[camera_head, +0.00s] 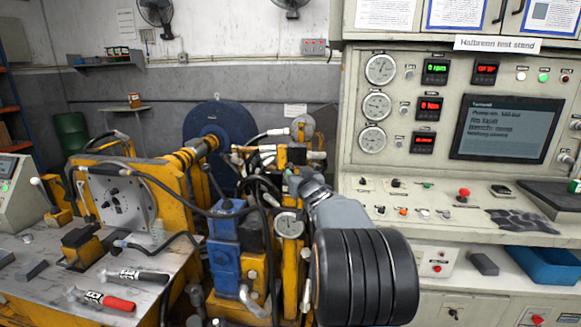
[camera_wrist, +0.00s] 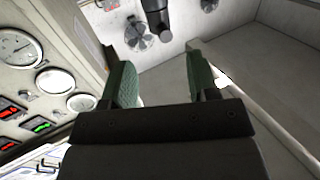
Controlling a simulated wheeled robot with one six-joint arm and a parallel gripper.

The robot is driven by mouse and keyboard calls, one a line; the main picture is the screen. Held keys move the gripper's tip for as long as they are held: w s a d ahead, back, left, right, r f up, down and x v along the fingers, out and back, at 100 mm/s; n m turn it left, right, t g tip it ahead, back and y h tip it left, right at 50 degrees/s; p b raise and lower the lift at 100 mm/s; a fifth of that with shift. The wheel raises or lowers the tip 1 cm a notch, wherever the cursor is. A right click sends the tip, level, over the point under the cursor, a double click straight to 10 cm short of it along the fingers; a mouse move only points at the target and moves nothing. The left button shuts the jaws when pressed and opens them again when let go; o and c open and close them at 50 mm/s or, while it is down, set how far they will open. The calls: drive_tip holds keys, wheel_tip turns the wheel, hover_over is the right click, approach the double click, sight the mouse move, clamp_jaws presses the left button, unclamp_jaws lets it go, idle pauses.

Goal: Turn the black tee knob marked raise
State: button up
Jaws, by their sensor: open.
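My gripper (camera_wrist: 157,58) shows two green fingers wide apart with nothing between them in the wrist view. It points up toward the wall and ceiling fans there. No knob is near the fingers in the wrist view.
The test stand (camera_head: 348,120) with gauges, red and green displays and a screen (camera_head: 507,128) fills the right. A red button (camera_head: 464,193) stands up from its desk. Hoses and a blue valve block (camera_head: 226,250) crowd the middle. Hand tools lie on the left bench (camera_head: 40,300).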

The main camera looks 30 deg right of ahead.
sight(291, 165)
drive_tip(key=p+x, duration=0.1)
drive_tip(key=x, duration=0.7)
drive_tip(key=shift+w, duration=0.25)
drive_tip(key=shift+f, duration=0.1)
drive_tip(key=shift+c, duration=0.3)
drive_tip(key=c, duration=0.9)
drive_tip(key=shift+o, duration=0.2)
drive_tip(key=shift+r+y+p, duration=0.3)
drive_tip(key=shift+p, duration=0.8)
drive_tip(key=shift+f+n+y+p, duration=0.15)
drive_tip(key=shift+n+y+p, duration=0.2)
drive_tip(key=shift+p, duration=0.25)
drive_tip(key=shift+f, duration=0.15)
drive_tip(key=o, duration=0.9)
